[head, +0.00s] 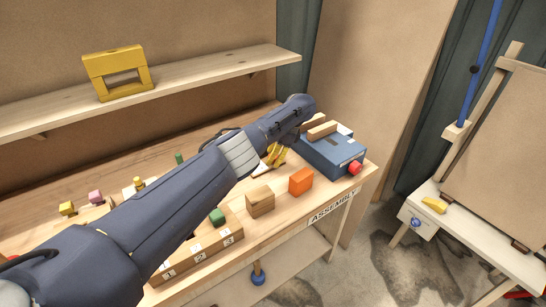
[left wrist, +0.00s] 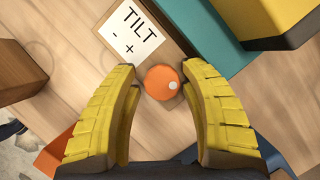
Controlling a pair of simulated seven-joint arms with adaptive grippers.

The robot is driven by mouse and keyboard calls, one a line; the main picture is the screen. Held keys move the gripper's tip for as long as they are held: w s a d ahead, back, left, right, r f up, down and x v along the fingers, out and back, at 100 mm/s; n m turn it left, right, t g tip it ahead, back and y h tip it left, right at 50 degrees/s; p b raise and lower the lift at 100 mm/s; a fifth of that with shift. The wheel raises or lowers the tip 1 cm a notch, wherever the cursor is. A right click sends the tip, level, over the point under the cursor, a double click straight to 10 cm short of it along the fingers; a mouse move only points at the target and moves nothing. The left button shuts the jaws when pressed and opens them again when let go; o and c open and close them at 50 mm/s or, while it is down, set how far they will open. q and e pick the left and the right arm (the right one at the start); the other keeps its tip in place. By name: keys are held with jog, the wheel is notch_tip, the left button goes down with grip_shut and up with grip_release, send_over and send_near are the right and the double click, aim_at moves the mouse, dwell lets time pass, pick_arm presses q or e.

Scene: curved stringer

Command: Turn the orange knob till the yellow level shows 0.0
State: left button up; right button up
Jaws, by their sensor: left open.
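The orange knob (left wrist: 161,82) is a round cap with a pale dot on its right side in the left wrist view. It stands beside a white card (left wrist: 131,36) marked TILT with minus and plus signs. My left gripper (left wrist: 160,72) is open, with one yellow finger on each side of the knob and gaps visible between. In the head view the same gripper (head: 277,155) is low over the bench, and the knob is hidden. A yellow body (left wrist: 272,18) fills the top right of the left wrist view; I cannot tell whether it is the level. No reading shows. My right gripper is not in view.
A teal block (left wrist: 219,30) lies beside the card. On the bench, a blue box (head: 333,158) with a red knob (head: 355,168), an orange block (head: 301,180) and a wooden block (head: 260,201) stand near the gripper. A yellow frame (head: 117,72) rests on the shelf.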

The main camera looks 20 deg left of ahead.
pick_arm(q)
jog(key=shift+w+r+m, duration=0.2)
jog(key=shift+m, duration=0.2)
